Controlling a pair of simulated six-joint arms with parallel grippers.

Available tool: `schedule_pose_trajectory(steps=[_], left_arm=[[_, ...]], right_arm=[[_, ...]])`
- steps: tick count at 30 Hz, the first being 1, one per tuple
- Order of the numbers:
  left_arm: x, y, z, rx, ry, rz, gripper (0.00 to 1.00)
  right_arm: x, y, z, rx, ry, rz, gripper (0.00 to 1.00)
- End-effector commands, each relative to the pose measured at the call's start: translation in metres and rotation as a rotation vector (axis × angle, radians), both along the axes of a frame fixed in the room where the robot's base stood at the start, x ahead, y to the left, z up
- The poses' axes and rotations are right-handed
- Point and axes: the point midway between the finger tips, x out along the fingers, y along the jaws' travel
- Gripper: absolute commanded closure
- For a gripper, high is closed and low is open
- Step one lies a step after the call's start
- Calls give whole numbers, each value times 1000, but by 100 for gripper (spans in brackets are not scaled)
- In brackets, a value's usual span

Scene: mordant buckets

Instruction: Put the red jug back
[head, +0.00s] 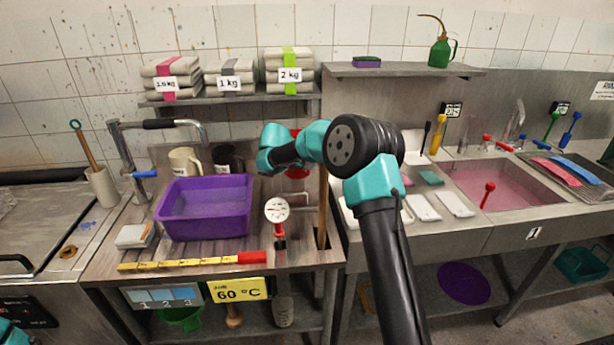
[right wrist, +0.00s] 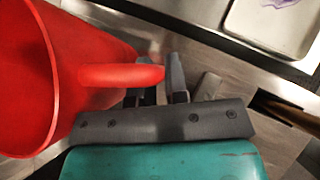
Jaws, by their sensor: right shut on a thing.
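The red jug (right wrist: 40,80) fills the left of the right wrist view, with its handle (right wrist: 115,76) reaching toward my fingers. My right gripper (right wrist: 162,78) is shut on that handle. In the head view only bits of red from the jug (head: 298,173) show behind my right arm, above the back of the wooden counter. My arm hides the right fingers there. Whether the jug touches anything below cannot be told. Of my left arm only a teal piece shows at the bottom left corner; its gripper is out of view.
A purple tub (head: 205,222) stands left on the counter, with a beige mug (head: 185,161) and dark mug (head: 225,160) behind it. A dial gauge (head: 277,210) stands in front of the jug. A shelf (head: 405,71) overhangs at the back. A pink-filled sink (head: 505,180) lies right.

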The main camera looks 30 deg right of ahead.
Motion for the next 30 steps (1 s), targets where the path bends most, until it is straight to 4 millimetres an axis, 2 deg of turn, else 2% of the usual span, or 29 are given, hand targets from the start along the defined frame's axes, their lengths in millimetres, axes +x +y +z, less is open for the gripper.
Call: schedule_pose_trajectory(steps=[5,14,27,28,30], left_arm=[[0,0,0,0,0,0,57],[0,0,0,0,0,0,57],[0,0,0,0,0,0,57],[0,0,0,0,0,0,57],[0,0,0,0,0,0,57]], right_arm=[[0,0,-8,0,1,-1,100],[0,0,-47,0,1,1,100],[0,0,-52,0,-1,1,100],[0,0,-53,0,-1,1,85],[0,0,-53,0,-1,1,78]])
